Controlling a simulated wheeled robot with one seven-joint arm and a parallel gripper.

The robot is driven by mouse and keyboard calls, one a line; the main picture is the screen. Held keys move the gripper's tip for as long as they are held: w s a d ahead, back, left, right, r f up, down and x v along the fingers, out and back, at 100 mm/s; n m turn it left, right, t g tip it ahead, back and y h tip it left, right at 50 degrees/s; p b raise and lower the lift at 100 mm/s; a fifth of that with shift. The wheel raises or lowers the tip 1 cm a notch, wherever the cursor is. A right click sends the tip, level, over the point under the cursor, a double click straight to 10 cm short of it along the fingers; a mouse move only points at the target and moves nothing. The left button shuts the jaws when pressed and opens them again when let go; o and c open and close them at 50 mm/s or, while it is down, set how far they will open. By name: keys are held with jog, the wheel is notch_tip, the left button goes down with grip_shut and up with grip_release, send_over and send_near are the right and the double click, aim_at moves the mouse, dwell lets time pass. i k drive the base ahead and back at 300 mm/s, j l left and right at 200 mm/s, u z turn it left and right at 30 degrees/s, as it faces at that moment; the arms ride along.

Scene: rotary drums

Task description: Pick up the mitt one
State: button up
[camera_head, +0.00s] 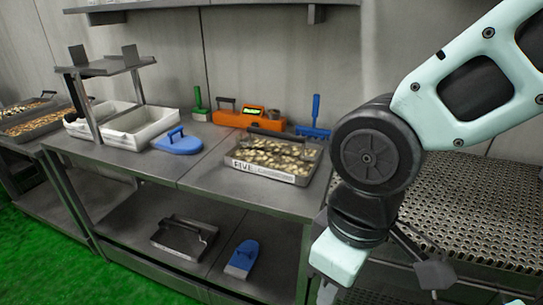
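No thing in view is clearly a mitt. The closest shapes are two blue flat pieces with a rounded end. One blue piece (178,144) with a raised handle lies on the table top, beside the white bins. The other blue piece (242,259) lies on the lower shelf, with a pale straight edge at its near end. My gripper (388,278) hangs at the lower right, to the right of both and apart from them. Its fingertips are not clearly seen, so its opening cannot be told. I see nothing held in it.
A metal tray (232,165) of pale pieces, an orange device (248,118), a green brush (199,112) and a blue brush (315,124) stand on the table. A dark handled tray (183,237) lies below. A perforated metal surface (480,200) is behind my arm.

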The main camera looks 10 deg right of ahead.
aim_at(172, 141)
jog(key=i+j+u, duration=0.3)
jog(key=i+j, duration=0.65)
jog(key=j, duration=0.2)
jog(key=i+j+u, duration=0.25)
jog(key=i+j, duration=0.7)
jog(key=i, duration=0.15)
